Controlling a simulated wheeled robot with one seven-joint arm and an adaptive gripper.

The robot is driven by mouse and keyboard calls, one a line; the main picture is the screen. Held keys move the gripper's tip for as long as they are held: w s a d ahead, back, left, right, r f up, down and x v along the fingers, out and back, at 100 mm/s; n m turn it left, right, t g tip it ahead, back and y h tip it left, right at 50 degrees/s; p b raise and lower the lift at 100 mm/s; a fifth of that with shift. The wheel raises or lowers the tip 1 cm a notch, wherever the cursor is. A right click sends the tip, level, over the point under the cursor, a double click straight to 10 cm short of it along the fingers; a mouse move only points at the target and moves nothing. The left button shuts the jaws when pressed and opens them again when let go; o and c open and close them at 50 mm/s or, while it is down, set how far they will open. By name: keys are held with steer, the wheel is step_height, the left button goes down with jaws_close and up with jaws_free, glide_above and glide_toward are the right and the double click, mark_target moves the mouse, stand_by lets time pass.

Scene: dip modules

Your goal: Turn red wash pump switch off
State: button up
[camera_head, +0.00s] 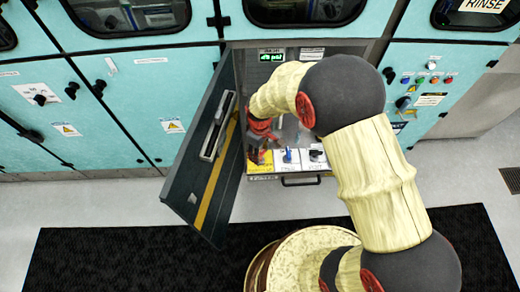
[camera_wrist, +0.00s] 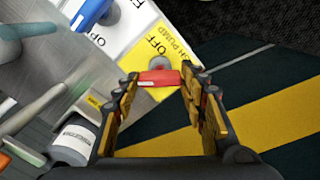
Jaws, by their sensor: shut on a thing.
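The red wash pump switch (camera_wrist: 159,78) shows in the wrist view as a short red handle on a yellow label plate with partly readable print. My gripper (camera_wrist: 160,88) has one finger at each end of the handle and is shut on it. The handle lies roughly across the picture between the fingertips. In the head view my gripper (camera_head: 262,140) reaches into the open cabinet over the yellow plate (camera_head: 261,168). The switch cannot be clearly told from the gripper there.
A blue switch (camera_head: 288,155) on a white plate and a black switch (camera_head: 316,154) sit to the right. The open cabinet door (camera_head: 203,165) with a yellow stripe stands close left of my gripper. Bottles and tubes (camera_wrist: 72,135) fill the wrist view's left side.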

steer(key=m+p, duration=0.2)
steer(key=m, duration=0.3)
steer(key=shift+r, duration=0.1)
steer(key=shift+m+p, duration=1)
steer(key=shift+m, duration=1.4)
steer(key=o, duration=1.2)
step_height(320, 180, up, 12)
steer(key=shift+f, duration=0.1)
